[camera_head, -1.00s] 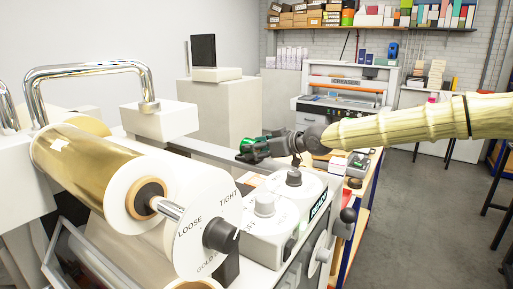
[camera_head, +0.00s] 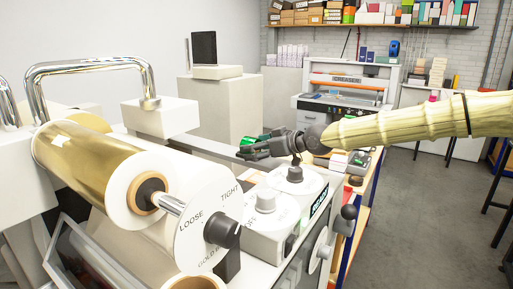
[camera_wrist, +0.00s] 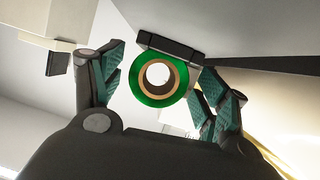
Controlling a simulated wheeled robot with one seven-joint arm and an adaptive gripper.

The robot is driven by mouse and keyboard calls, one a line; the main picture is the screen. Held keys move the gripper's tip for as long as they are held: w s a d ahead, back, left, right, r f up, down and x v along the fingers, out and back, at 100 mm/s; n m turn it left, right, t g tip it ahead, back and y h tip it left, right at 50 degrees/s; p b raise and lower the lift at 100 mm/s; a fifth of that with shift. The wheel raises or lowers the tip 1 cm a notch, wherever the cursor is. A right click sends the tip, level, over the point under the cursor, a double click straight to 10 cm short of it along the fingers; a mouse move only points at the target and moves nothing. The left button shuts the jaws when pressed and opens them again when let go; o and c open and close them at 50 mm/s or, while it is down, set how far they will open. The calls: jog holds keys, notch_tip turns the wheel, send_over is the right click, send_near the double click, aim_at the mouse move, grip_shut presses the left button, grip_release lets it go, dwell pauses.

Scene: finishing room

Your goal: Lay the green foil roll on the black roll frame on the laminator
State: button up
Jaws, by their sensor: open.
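The green foil roll (camera_wrist: 169,98) shows end-on in the wrist view, with its brown core and open bore facing me. My gripper (camera_head: 246,151) is open, its teal-padded fingers spread on either side of the roll with visible gaps. A black bar (camera_wrist: 170,45), which looks like part of the roll frame, crosses right at the roll's upper edge; I cannot tell whether they touch. In the head view, a bit of the green roll (camera_head: 250,141) shows just behind my fingers. The rest of the roll and the frame is hidden there.
The laminator's gold foil roll (camera_head: 95,160) and its LOOSE/TIGHT dial (camera_head: 200,228) fill the left. A chrome handle (camera_head: 90,68) rises behind. Open floor (camera_head: 420,215) lies to the right.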

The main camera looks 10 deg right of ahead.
jog(key=shift+r, duration=0.55)
jog(key=b+v, duration=0.3)
jog(key=v, duration=0.9)
jog(key=shift+w, duration=0.1)
jog(key=shift+r, duration=0.1)
